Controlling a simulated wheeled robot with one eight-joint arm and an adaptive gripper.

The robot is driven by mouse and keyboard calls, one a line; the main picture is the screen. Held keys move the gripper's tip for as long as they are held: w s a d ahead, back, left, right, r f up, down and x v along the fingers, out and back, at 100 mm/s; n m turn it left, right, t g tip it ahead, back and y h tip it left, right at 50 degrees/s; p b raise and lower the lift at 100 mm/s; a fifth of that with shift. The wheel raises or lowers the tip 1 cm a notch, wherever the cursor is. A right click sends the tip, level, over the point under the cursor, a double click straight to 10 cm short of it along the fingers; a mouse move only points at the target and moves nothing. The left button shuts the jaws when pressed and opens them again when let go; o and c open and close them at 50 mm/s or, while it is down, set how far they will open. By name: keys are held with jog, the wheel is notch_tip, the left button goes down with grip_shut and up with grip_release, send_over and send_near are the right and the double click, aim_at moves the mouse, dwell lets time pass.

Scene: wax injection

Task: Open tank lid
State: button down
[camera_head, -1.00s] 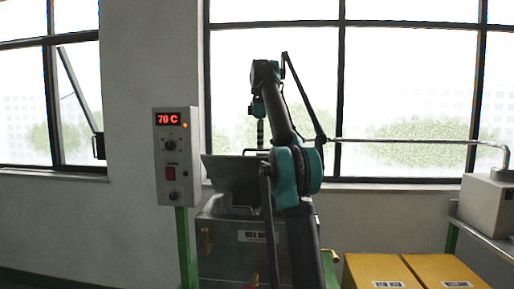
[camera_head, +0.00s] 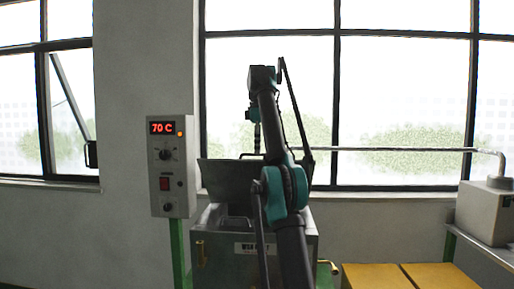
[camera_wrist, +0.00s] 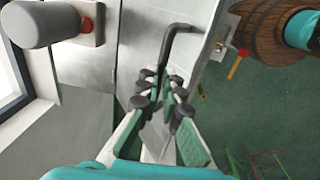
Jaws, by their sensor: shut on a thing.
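The tank (camera_head: 222,265) is a grey metal box with a white label in the head view. Its grey lid (camera_head: 228,176) stands tilted up above the tank top. In the wrist view the lid's pale metal sheet (camera_wrist: 137,45) lies beyond the fingers, and a bent black handle (camera_wrist: 180,28) runs down between them. My gripper (camera_wrist: 160,88), with green fingers and dark pads, is closed around the lower end of this handle. The exact contact is partly hidden by the pads. In the head view my arm hides the lid's right side and part of the tank.
A control box (camera_head: 172,168) reading 70 C stands on a green post left of the tank. Yellow boxes (camera_head: 375,278) are at lower right, and a grey machine (camera_head: 484,212) with a pipe is further right.

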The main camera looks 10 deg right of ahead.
jog(key=shift+w+d+f, duration=0.35)
jog(key=shift+w+f, duration=0.05)
jog(key=shift+w, duration=0.3)
jog(key=c, duration=1.3)
grip_release()
jog(key=shift+w+d+f, duration=0.15)
jog(key=shift+w+f, duration=0.1)
jog(key=shift+w, duration=0.1)
jog(key=shift+c, duration=0.5)
jog(key=shift+s, duration=0.15)
jog(key=shift+c, duration=0.4)
jog(key=shift+s+a, duration=0.1)
jog(key=shift+a, duration=0.1)
